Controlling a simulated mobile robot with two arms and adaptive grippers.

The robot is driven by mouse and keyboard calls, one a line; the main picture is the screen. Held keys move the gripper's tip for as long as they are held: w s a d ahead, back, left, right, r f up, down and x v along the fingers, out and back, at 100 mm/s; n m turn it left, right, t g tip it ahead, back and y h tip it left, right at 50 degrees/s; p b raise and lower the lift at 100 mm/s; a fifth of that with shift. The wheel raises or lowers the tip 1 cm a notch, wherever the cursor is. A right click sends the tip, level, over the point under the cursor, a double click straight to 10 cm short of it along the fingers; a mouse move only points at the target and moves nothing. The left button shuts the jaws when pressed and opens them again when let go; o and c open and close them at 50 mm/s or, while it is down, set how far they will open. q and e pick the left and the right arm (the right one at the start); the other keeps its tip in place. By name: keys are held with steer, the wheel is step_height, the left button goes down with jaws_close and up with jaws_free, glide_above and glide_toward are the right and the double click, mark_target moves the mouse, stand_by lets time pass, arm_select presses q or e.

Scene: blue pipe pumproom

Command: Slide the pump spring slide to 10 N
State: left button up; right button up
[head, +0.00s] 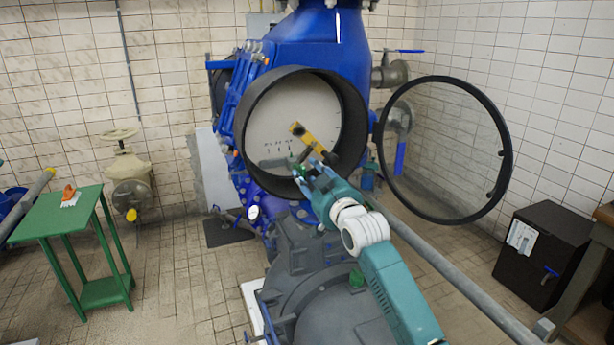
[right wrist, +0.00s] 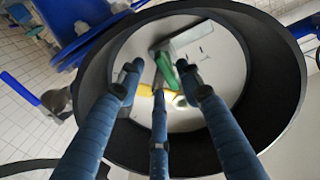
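A round black-rimmed housing (head: 243,130) on the blue pump holds a pale face with small dark marks, too small to read. A green knob (right wrist: 168,72) on a grey slide piece (right wrist: 185,40) shows in the right wrist view. A yellow bar (head: 300,131) crosses the face; part of it also shows in the right wrist view (right wrist: 178,97). My right gripper (head: 312,172) reaches into the housing. Its three blue fingers (right wrist: 158,82) are spread around the green knob, with gaps visible; contact cannot be told. In the head view it hides the lower right of the face.
A round glass cover (head: 447,148) stands swung open to the right of the housing. A grey pipe or rail (head: 455,272) runs below it. A green table (head: 60,215) is at the left and a black cabinet (head: 545,255) at the right.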

arm_select(q)
steer(key=shift+s, duration=0.15)
arm_select(e)
steer(key=v, duration=1.2)
